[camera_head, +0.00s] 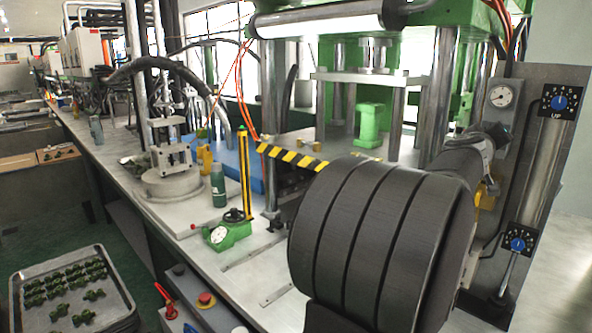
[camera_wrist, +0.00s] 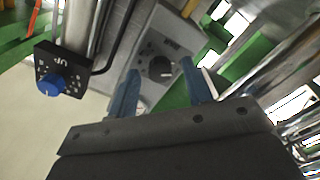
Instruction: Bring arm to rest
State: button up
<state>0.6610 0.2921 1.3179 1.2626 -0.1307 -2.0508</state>
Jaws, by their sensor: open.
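My gripper (camera_wrist: 161,78) shows in the wrist view as two blue fingers set apart, with nothing between them. Beyond the fingers is a grey panel (camera_wrist: 148,90) with a dark round knob, which looks apart from them. A black dial plate with a blue knob (camera_wrist: 49,84), marked "UP", is to the left of the fingers. In the head view my arm's large dark links fill the lower right and reach toward the machine's right side panel; the fingers cannot be made out there.
A green press with steel columns (camera_head: 440,90) stands behind my arm. A green gauge stand (camera_head: 228,233) is on the bench. A tray of green parts (camera_head: 18,290) is lower left.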

jog(key=shift+m, duration=3.7)
